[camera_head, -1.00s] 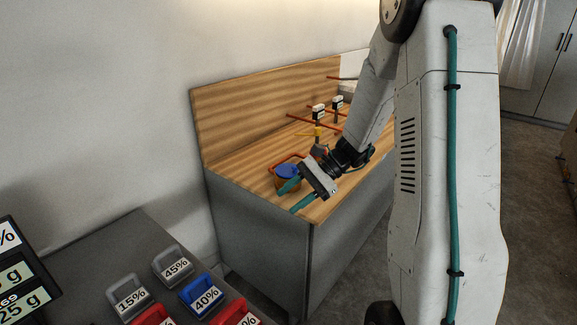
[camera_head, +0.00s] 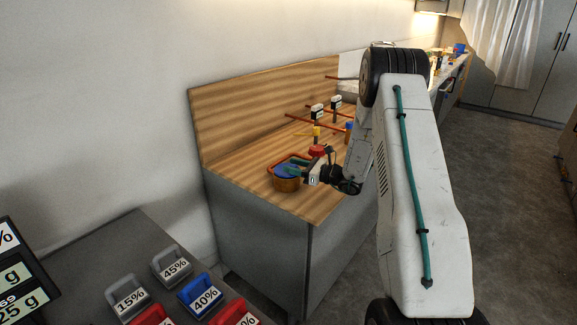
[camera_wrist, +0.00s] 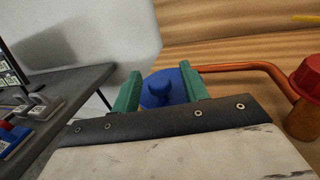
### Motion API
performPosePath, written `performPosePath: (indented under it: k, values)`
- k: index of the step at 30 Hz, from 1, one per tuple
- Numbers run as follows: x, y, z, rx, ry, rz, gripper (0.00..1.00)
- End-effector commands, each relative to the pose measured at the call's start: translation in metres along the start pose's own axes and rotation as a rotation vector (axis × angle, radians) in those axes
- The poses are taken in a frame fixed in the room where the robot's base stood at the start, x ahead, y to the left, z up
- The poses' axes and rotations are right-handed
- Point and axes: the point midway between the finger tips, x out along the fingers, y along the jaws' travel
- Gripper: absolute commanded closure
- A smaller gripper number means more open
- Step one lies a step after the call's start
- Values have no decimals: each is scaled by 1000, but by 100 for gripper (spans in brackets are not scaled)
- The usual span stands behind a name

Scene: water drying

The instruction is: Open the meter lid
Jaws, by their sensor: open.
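The meter (camera_head: 287,183) is a round brass-coloured body with a blue lid (camera_head: 284,169), near the front left corner of the wooden worktop. In the wrist view the blue lid (camera_wrist: 172,82) with a raised knob lies between and beyond the two green fingers. My gripper (camera_head: 298,171) is at the right side of the meter in the head view, its fingers pointing left at lid height. It is open, with one finger on each side of the lid in the wrist view (camera_wrist: 163,88). I cannot tell whether the fingers touch it. The lid looks shut; its hinge is hidden.
A copper pipe (camera_wrist: 250,68) runs from beside the meter to a red-capped fitting (camera_wrist: 306,85) on the right. A yellow valve (camera_head: 316,132) and several pipes stand behind.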

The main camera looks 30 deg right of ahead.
Motion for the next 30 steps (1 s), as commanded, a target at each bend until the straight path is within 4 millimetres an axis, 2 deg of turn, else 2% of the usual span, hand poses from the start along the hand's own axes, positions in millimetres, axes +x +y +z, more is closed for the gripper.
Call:
performPosePath:
  k: [3,6,14,15,19,20,26,30]
  values:
    - [15,0,0,0,1,2,56]
    - [20,0,0,0,1,1,56]
    - [23,0,0,0,1,1,56]
    - [23,0,0,0,1,1,58]
    - [23,0,0,0,1,1,95]
    - [22,0,0,0,1,1,100]
    - [20,-2,0,0,6,-3,100]
    - [11,-11,3,4,33,-18,100]
